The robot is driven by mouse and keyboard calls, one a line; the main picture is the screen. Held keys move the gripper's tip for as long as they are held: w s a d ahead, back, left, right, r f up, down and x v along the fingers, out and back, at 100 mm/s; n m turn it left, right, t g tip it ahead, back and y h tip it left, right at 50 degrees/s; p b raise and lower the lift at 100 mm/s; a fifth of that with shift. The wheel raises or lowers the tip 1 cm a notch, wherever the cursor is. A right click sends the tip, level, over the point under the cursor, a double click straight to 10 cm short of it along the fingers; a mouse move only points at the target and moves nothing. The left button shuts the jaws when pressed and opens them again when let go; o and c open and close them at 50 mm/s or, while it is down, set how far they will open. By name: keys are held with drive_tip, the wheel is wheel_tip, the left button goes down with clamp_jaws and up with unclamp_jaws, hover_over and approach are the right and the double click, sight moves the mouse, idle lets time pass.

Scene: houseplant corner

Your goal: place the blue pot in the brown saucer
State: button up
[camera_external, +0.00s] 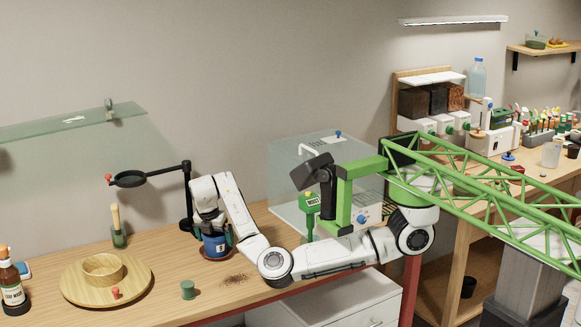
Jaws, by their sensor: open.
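The blue pot (215,246) has a white label and stands upright in the brown saucer (204,256) on the wooden bench. The saucer's rim shows around the foot of the pot. My gripper (213,228) points down at the top of the pot and is open. It covers the pot's upper part, so I cannot tell whether the fingers touch it.
A black stand with a ring arm (188,205) rises just behind the pot. A round wooden tray (72,290) with a wooden bowl (103,268) lies to the left. A small green pot (188,290) stands in front. A clear glass box (290,180) stands to the right.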

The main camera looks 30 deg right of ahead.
drive_tip(key=p+v, duration=0.1)
drive_tip(key=v, duration=0.9)
drive_tip(key=shift+r, duration=0.35)
drive_tip(key=shift+a, duration=0.1)
